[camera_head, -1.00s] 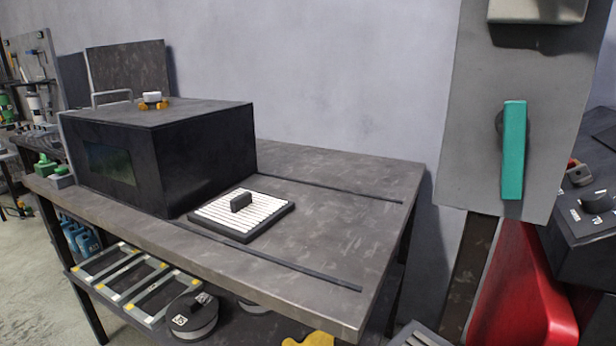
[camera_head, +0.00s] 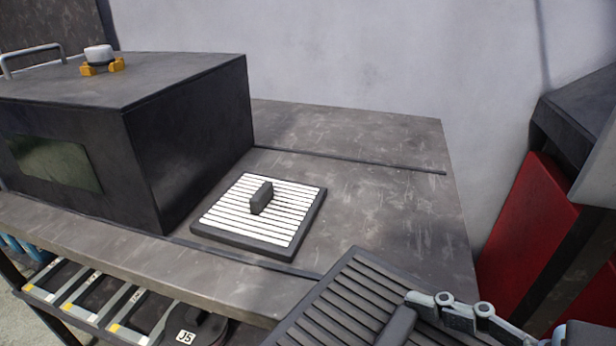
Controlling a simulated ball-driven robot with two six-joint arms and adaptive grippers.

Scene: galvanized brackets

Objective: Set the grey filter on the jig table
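The grey filter (camera_head: 338,304), a dark-framed slatted panel with a bar handle, is at the bottom of the view, in front of the table's front right part and cut off by the lower edge. My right gripper (camera_head: 408,312) comes in from the lower right with a finger at the filter's handle. It appears shut on that handle; its other finger is hidden or out of frame. The jig table (camera_head: 390,215) has a grey, worn top with dark slots. My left gripper is not in view.
A white slatted filter (camera_head: 283,222) in a dark frame lies on the table beside a black box (camera_head: 190,150) with a white-and-amber knob on top. The tabletop right of and behind the white filter is clear. A red panel (camera_head: 530,225) stands beyond the right edge.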

